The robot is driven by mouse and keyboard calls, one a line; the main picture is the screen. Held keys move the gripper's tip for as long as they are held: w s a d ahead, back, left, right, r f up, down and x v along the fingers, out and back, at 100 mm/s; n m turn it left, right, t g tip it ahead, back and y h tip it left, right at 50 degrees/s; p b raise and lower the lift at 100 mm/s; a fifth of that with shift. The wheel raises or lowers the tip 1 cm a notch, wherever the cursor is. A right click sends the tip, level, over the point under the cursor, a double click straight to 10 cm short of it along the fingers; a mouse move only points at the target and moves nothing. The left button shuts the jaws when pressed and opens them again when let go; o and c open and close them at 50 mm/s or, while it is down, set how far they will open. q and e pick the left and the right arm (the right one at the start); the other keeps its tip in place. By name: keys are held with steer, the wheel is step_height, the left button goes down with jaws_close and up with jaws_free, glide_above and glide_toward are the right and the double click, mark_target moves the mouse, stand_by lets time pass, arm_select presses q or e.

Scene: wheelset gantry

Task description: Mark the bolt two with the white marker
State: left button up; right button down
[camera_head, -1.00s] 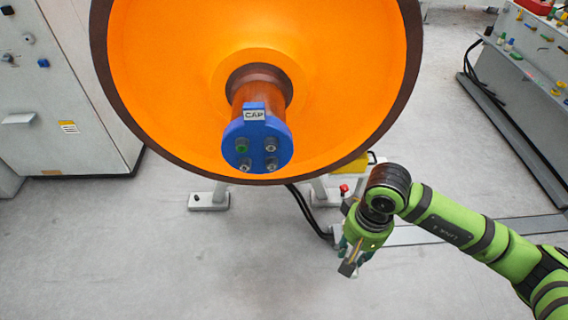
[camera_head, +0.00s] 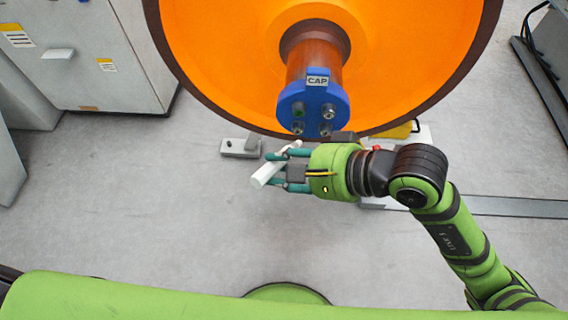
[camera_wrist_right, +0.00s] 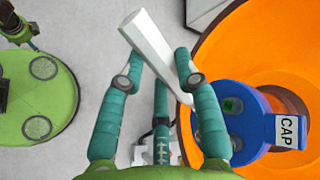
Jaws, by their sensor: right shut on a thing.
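The white marker (camera_head: 266,173) is held between the teal fingers of my right gripper (camera_head: 277,168), below and left of the blue cap (camera_head: 311,95). It lies slanted across the fingertips, apart from the cap. In the right wrist view the marker (camera_wrist_right: 149,38) shows as a thick white stick between the fingers of the gripper (camera_wrist_right: 157,80). Several bolts show on the cap's face. The upper-left bolt (camera_head: 298,110) looks green, and the others, such as the upper-right bolt (camera_head: 327,110), look grey. I cannot tell which is bolt two. My left gripper does not show.
The cap sits on the hub of a large orange wheel (camera_head: 220,50). A grey cabinet (camera_head: 80,60) stands at the left. A yellow part (camera_head: 392,131) and white stand feet (camera_head: 240,147) are below the wheel. The floor in front is clear.

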steer(key=shift+w+b, duration=0.1)
steer(key=shift+b, duration=0.45)
steer(key=w+b, duration=0.1)
steer(key=w, duration=0.2)
steer(key=shift+w+f, duration=0.1)
steer(key=shift+w, duration=0.25)
steer(key=shift+w+b, duration=0.3)
steer(key=shift+w, duration=0.4)
steer(key=shift+b, duration=0.45)
steer(key=shift+b, duration=0.45)
steer(key=shift+w, duration=0.65)
stand_by(0.5)
